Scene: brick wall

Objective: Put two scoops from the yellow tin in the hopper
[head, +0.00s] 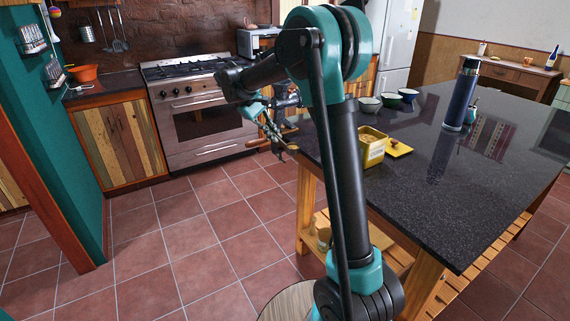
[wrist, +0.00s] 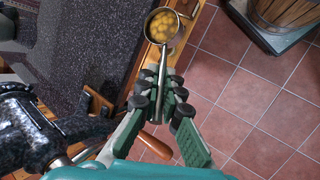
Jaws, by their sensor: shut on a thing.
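My gripper (wrist: 163,92) is shut on the handle of a metal scoop (wrist: 157,62). The scoop's bowl points away from the fingers and holds several round yellow pieces (wrist: 162,24). In the head view my gripper (head: 283,143) is beside the counter's left edge, left of the yellow tin. The yellow tin (head: 371,150) stands open on the counter, with tan contents inside. A dark metal grinder (head: 291,98) is at the counter's edge, partly behind my arm. It also shows at lower left in the wrist view (wrist: 25,125); its hopper opening is not clear.
A yellow lid (head: 398,147) lies right of the tin. Several small bowls (head: 390,101) stand behind it, and a dark blue flask (head: 461,93) farther right. A wooden handle (wrist: 155,145) shows below the fingers. The counter's front right (head: 450,225) is clear.

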